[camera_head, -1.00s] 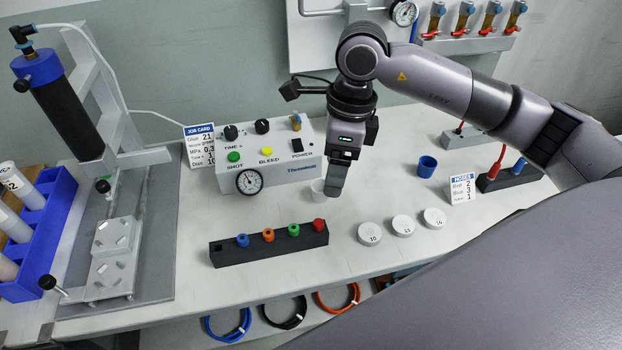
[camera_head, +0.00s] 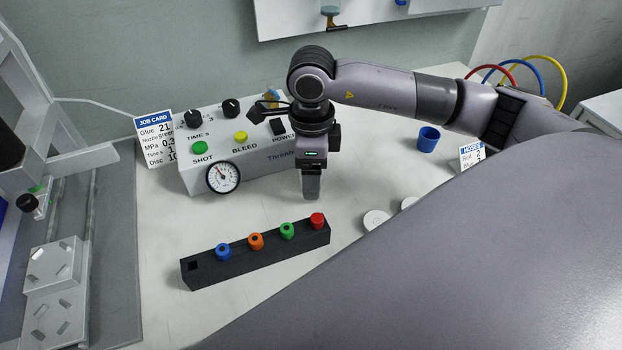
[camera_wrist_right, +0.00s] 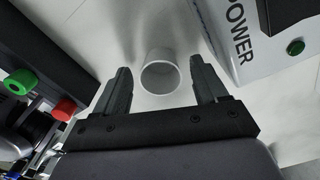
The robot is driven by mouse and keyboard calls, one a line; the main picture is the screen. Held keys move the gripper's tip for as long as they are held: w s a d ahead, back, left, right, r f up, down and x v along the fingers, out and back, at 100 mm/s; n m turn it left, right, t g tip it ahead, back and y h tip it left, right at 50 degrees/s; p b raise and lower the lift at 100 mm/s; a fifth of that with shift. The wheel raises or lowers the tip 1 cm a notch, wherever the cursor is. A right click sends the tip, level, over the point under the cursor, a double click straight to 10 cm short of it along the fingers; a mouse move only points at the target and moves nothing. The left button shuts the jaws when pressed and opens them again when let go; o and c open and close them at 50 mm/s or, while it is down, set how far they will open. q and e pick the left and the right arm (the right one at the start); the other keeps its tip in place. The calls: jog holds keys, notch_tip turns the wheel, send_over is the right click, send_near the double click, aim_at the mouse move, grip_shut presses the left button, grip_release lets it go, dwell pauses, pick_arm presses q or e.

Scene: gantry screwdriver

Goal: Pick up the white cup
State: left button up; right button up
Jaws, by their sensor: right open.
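The white cup (camera_wrist_right: 160,74) stands on the table in the right wrist view, its round opening showing. My right gripper (camera_wrist_right: 160,70) is open, with one finger on each side of the cup and a gap to it on both sides. Whether the fingertips are level with the cup or still above it is hard to tell. In the head view my right gripper (camera_head: 311,196) points down beside the control box's right end and hides the cup. My left gripper is not in view.
The control box (camera_head: 240,180) is close to the right gripper. A black rack (camera_head: 258,256) with coloured nozzles lies in front. A blue cup (camera_head: 428,139) and white discs (camera_head: 376,220) are to the right. Bare table lies between the gripper and the blue cup.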

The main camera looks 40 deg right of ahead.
jog(key=shift+f, duration=0.5)
jog(key=c, duration=1.1)
jog(key=shift+o, duration=0.2)
